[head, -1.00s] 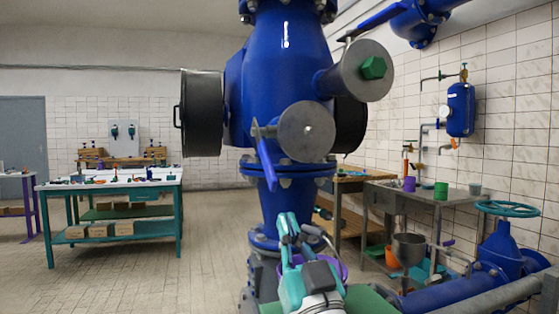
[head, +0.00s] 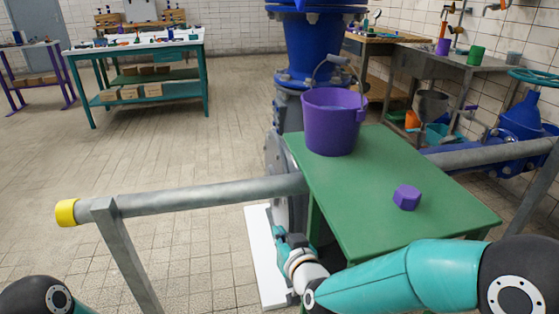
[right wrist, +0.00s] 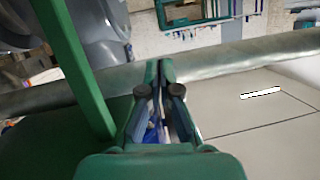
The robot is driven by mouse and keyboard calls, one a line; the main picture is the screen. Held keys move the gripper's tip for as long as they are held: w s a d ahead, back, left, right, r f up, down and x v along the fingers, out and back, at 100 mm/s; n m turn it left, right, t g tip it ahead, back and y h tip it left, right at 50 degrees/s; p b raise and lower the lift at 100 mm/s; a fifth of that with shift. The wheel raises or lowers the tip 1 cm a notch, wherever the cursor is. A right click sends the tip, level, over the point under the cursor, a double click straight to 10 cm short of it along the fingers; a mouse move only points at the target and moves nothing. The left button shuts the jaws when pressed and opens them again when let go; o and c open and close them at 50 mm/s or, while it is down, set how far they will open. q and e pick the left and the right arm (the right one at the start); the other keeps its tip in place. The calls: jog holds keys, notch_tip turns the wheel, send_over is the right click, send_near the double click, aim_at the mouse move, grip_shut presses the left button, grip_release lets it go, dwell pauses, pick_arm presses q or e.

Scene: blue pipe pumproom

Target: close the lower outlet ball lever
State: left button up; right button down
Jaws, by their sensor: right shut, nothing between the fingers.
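The lower outlet ball lever is out of view now. In the head view only the lower part of the blue valve body (head: 312,50) shows, behind the purple bucket. My right gripper (head: 280,234) is low, beside the left edge of the green table and below the steel rail. It points away from me, well below the blue body. In the right wrist view my right gripper (right wrist: 159,68) shows its two fingers together at the tips, with nothing held. My left gripper is out of view; only a dark joint of my left arm shows at bottom left.
The green table (head: 365,185) carries a purple bucket (head: 332,125) and a purple hex piece (head: 406,197). A steel rail (head: 210,195) with a yellow end cap (head: 66,213) crosses left of the table. Open tiled floor lies further left, before a teal workbench (head: 135,44).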

pick_arm(q)
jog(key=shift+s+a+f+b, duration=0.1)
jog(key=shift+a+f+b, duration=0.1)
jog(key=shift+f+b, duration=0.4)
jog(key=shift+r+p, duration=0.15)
jog(key=shift+p, duration=0.35)
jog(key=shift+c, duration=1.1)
pick_arm(e)
jog(key=s+d+f+m+g+h, duration=0.1)
jog(key=s+f+g, duration=0.3)
jog(key=f, duration=0.7)
jog(key=s+d+f+m+g, duration=0.1)
jog(key=s+d+f+g, duration=0.15)
jog(key=s+f, duration=0.7)
pick_arm(q)
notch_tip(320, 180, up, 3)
jog(key=p, duration=0.2)
jog(key=shift+p, duration=0.35)
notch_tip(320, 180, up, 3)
jog(key=p, duration=0.3)
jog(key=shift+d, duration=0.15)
pick_arm(e)
jog(key=s+d+f+g, duration=0.1)
jog(key=s+f+g, duration=0.2)
jog(key=s, duration=0.4)
jog(key=s+d+f+m+g+y, duration=0.1)
jog(key=s+f+g, duration=0.3)
jog(key=s, duration=0.4)
jog(key=shift+d+f, duration=0.5)
jog(key=shift+d, duration=0.25)
